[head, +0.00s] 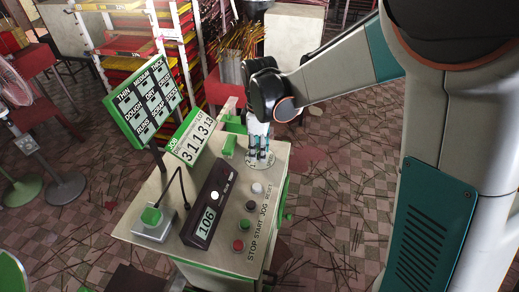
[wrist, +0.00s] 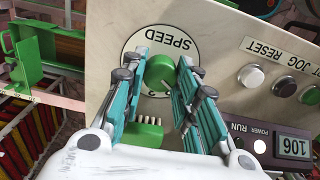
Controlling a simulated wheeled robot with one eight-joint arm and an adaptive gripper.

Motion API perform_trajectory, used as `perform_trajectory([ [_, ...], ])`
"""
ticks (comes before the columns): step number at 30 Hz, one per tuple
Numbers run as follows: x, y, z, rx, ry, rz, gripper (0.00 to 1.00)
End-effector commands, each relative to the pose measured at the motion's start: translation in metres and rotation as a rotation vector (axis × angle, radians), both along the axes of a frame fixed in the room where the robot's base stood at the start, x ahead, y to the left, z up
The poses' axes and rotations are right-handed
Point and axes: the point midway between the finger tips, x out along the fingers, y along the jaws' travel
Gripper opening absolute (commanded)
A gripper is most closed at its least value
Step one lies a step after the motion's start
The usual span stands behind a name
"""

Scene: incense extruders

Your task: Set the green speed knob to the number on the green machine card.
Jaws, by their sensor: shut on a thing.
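The green speed knob (wrist: 159,72) sits on a white round dial (wrist: 135,42) marked SPEED, at the machine's panel. My gripper (wrist: 163,63) has its two teal fingers on either side of the knob and is shut on it. Most of the dial's numbers are hidden by the fingers. In the head view my gripper (head: 262,158) points down onto the dial (head: 270,185), and the knob is hidden there. A green-framed card (head: 195,137) headed JOB carries large digits that look like 311313. The black display box (head: 208,205) reads 106; it also shows in the wrist view (wrist: 285,149).
A tilted green board (head: 145,100) of word labels stands behind the panel. Reset, jog, start and stop buttons (head: 250,206) line the panel beside the dial. A green button box (head: 152,220) with a cable is at the left. Racks and a fan stand behind.

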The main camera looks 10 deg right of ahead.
Motion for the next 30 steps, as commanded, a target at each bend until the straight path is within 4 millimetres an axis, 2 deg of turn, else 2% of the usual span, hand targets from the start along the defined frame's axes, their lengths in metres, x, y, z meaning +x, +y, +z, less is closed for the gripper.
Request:
perform_trajectory([
  [12,0.0004,0.0001,0.0003,0.000,-0.001,0.204,0.04],
  [29,0.0005,0.0000,0.0005,0.000,-0.001,0.236,0.04],
  [30,0.0005,-0.0001,0.0005,0.000,-0.001,0.236,0.30],
])
